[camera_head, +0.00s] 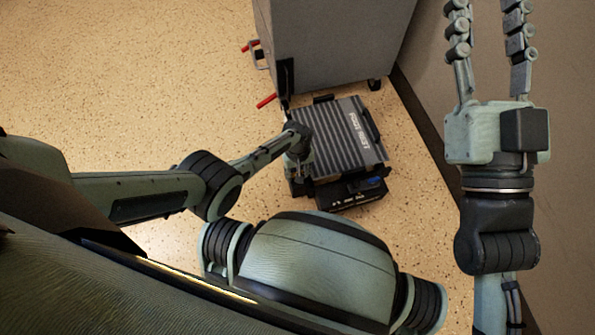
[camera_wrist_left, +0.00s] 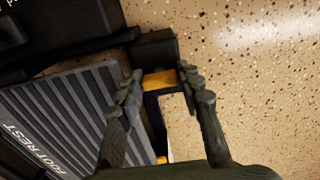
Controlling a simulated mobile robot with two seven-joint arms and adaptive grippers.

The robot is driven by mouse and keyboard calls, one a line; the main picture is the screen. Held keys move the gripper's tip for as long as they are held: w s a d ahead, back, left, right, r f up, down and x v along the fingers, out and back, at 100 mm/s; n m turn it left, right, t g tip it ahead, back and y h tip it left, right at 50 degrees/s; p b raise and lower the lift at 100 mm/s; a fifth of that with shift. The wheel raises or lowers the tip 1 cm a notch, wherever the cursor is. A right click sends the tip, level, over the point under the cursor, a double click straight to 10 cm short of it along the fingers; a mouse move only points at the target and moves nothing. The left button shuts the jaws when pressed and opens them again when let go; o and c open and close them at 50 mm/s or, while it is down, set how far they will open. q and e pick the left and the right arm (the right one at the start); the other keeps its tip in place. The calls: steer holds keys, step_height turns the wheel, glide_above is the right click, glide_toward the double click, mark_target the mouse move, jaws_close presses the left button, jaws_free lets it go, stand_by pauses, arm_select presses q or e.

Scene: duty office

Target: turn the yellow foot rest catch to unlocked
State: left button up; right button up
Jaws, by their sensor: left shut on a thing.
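The foot rest (camera_head: 345,140) is a grey ribbed plate with "FOOT REST" lettering, on the floor below the grey cabinet. Its ribbed plate also shows in the left wrist view (camera_wrist_left: 65,115). The yellow catch (camera_wrist_left: 160,81) sits at the foot rest's edge in the left wrist view. My left gripper (camera_wrist_left: 161,82) is shut on the yellow catch, with a finger on either side. In the head view my left arm reaches the foot rest's left side and hides the catch there. My right gripper (camera_head: 492,50) is open and empty, raised at the right.
A grey cabinet (camera_head: 335,45) on casters stands behind the foot rest, with red-ended levers (camera_head: 266,101) at its left side. A wall (camera_head: 430,90) runs along the right. The speckled floor (camera_head: 130,80) to the left is clear.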

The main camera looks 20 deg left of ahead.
stand_by(0.3)
arm_select(q)
steer(key=o, duration=1.2)
steer(key=shift+c, duration=0.2)
steer(key=shift+w+d, duration=0.15)
steer(key=shift+r, duration=0.1)
steer(key=shift+w+d+r, duration=0.1)
steer(key=shift+r, duration=0.55)
steer(key=shift+s+a+r, duration=0.1)
steer(key=shift+a+r, duration=0.05)
steer(key=shift+r, duration=0.9)
steer(key=shift+s+a+r, duration=0.1)
steer(key=shift+s+r, duration=0.05)
steer(key=shift+r, duration=0.95)
steer(key=shift+s+a+r, duration=0.1)
steer(key=shift+a+r, duration=0.05)
steer(key=shift+r, duration=0.9)
